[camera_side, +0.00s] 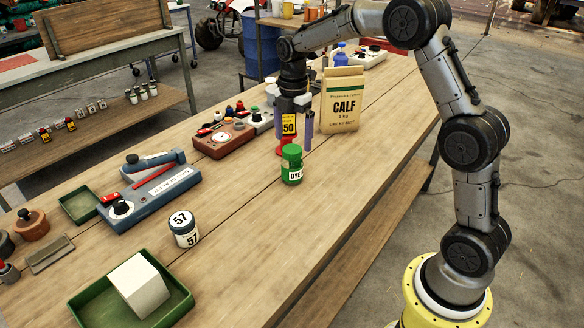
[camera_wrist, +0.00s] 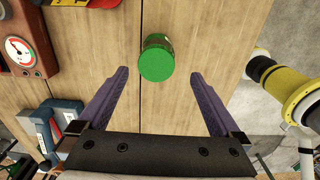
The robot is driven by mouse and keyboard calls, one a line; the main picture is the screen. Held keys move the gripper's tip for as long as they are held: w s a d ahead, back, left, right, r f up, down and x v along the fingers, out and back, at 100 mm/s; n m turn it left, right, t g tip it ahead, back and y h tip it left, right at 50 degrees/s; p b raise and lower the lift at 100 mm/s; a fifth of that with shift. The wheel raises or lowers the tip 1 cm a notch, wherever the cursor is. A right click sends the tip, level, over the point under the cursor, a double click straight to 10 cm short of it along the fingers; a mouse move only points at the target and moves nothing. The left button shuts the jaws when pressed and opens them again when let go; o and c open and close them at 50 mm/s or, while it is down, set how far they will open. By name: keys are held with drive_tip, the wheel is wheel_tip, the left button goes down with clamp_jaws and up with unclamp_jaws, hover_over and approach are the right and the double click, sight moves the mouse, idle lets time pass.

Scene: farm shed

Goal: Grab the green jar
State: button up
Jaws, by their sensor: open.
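The green jar (camera_side: 291,165) stands upright on the wooden bench, with a green lid and a white label partly reading "DYE". In the wrist view its round green lid (camera_wrist: 157,62) is near the top centre. My gripper (camera_side: 294,143) points down, with two purple fingers apart and nothing between them that I can see gripped. In the side view it is above and just behind the jar. In the wrist view the jar lies at the mouth of the fingers (camera_wrist: 159,73), mostly beyond their tips.
A red item with a yellow "50" label (camera_side: 289,124) is close behind the jar. A CALF bag (camera_side: 343,100) stands behind right, and a gauge box (camera_side: 224,139) left. A "57" jar (camera_side: 184,229) and a green tray (camera_side: 178,305) holding a white block are nearer. Bench right of the jar is clear.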

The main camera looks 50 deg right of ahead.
sight(292, 162)
drive_tip(key=f, duration=0.9)
drive_tip(key=shift+w+d, duration=0.15)
drive_tip(key=shift+w, duration=0.1)
drive_tip(key=shift+r, duration=0.1)
drive_tip(key=c, duration=1.3)
